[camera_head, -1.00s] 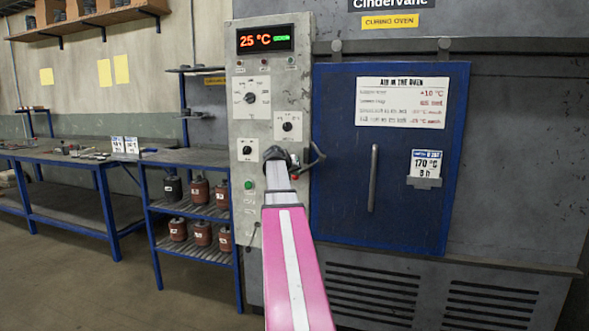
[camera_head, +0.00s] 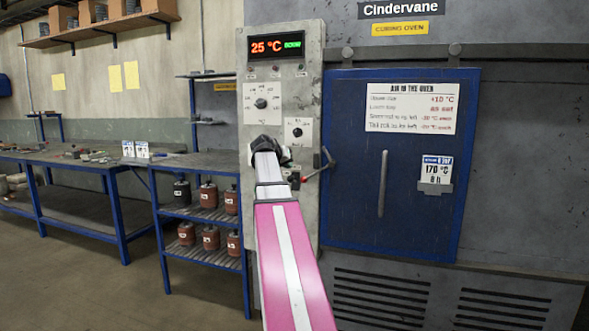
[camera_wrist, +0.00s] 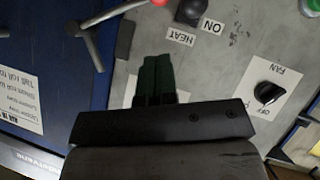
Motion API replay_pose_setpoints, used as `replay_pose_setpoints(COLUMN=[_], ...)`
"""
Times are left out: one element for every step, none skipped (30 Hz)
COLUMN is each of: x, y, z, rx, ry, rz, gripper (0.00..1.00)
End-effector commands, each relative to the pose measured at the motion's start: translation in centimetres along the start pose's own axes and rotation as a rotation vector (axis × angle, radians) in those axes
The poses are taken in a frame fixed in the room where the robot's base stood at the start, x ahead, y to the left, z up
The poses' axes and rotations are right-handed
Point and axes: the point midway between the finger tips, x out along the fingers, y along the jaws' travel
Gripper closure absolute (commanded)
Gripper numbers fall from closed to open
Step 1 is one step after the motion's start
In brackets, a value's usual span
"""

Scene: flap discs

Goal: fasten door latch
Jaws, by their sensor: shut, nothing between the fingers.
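The blue oven door (camera_head: 400,215) looks closed in its frame, with a long vertical pull bar (camera_head: 383,184). The dark latch lever (camera_head: 325,161) sits at the door's left edge, slanting down and left toward a red knob (camera_head: 305,178). In the wrist view the latch (camera_wrist: 94,38) is at upper left, with its red knob (camera_wrist: 160,2) cut off by the top edge. My gripper (camera_head: 266,146) is in front of the control panel, left of the latch and apart from it. In the wrist view its dark green fingers (camera_wrist: 157,62) are together and empty.
The grey control panel (camera_head: 311,85) carries dials, including a fan dial (camera_wrist: 268,93) close by in the wrist view. A shelf rack (camera_head: 205,210) with several canisters and a workbench (camera_head: 75,165) stand at left. Floor is open at lower left.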

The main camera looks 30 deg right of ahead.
Motion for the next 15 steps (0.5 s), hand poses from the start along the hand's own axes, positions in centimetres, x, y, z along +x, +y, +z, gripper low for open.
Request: replay_pose_setpoints(x=[-0.62,-0.85,-1.1,-1.24,-1.35,-1.46,-1.51,-1.53,-1.55,-1.54,-1.53,-1.53,-1.52,-1.52,-1.52], y=[-0.08,-0.11,-0.12,-0.13,-0.13,-0.14,-0.14,-0.14,-0.14,-0.15,-0.15,-0.15,-0.15,-0.15,-0.16], z=[0.07,0.06,0.07,0.06,0.05,0.05,0.04,0.03,0.03,0.03,0.02,0.02,0.02,0.02,0.02], rx=[0.0,0.0,0.0,0.0,0.0,0.0,0.0,0.0,0.0,0.0,0.0,0.0,0.0,0.0,0.0], ry=[0.001,0.0,0.0,0.0,-0.001,-0.001,-0.001,-0.001,-0.001,-0.001,-0.001,-0.001,-0.001,-0.001,-0.001], rz=[-0.001,0.0,0.0,0.001,0.001,0.001,0.001,0.001,0.001,0.001,0.001,0.001,0.001,0.001,0.001], gripper=[1.0,1.0,1.0,1.0,1.0,1.0,1.0,1.0,1.0,1.0,1.0,1.0,1.0,1.0,1.0])
